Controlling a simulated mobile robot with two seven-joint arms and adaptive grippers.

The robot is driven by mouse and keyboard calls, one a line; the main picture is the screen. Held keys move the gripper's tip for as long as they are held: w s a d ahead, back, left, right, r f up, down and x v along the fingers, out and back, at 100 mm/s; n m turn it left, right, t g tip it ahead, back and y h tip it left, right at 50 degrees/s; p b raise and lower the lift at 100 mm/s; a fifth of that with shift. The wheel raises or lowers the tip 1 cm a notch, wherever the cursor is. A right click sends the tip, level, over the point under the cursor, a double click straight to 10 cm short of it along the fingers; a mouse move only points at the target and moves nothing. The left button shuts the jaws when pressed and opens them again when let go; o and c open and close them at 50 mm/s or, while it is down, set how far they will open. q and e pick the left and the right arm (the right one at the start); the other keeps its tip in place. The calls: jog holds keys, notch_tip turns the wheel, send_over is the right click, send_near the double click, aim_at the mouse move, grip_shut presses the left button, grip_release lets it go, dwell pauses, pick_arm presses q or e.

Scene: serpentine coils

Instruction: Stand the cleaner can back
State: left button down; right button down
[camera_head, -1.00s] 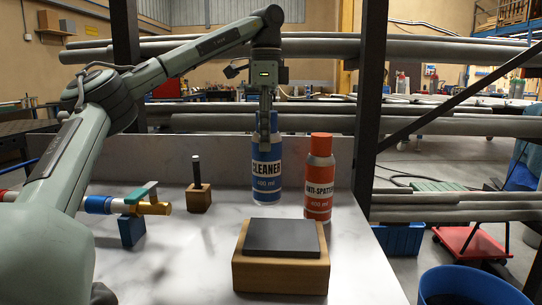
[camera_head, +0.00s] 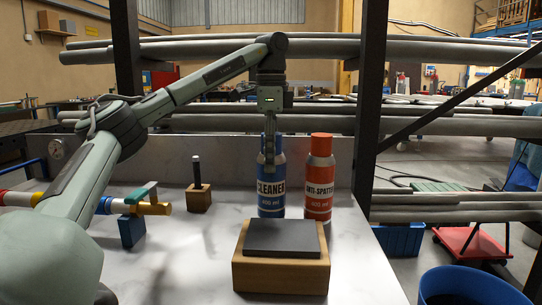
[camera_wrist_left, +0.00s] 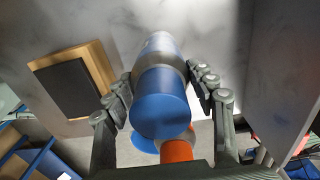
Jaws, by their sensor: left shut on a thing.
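The cleaner can (camera_head: 271,200) is blue with a white label and a grey shoulder, and stands upright at the back of the pale marble-like worktop (camera_head: 190,260). My left gripper (camera_head: 270,158) reaches it from above and is shut on its upper part. In the left wrist view its blue cap (camera_wrist_left: 160,103) sits between the two fingers. I cannot tell whether its base touches the surface. An orange-red anti-spatter can (camera_head: 319,185) stands upright close to its right. My right gripper is not in view.
A wooden block with a dark top plate (camera_head: 281,275) is in front of the cans. A small wooden block with a black pin (camera_head: 198,198) and a striped tube on a blue stand (camera_head: 131,232) are to the left. A dark post (camera_head: 370,110) rises behind right.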

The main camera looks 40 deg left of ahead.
pick_arm(q)
jog(key=c, duration=0.6)
grip_release()
jog(key=shift+o, duration=0.2)
notch_tip(320, 180, up, 12)
jog(key=shift+r, duration=0.15)
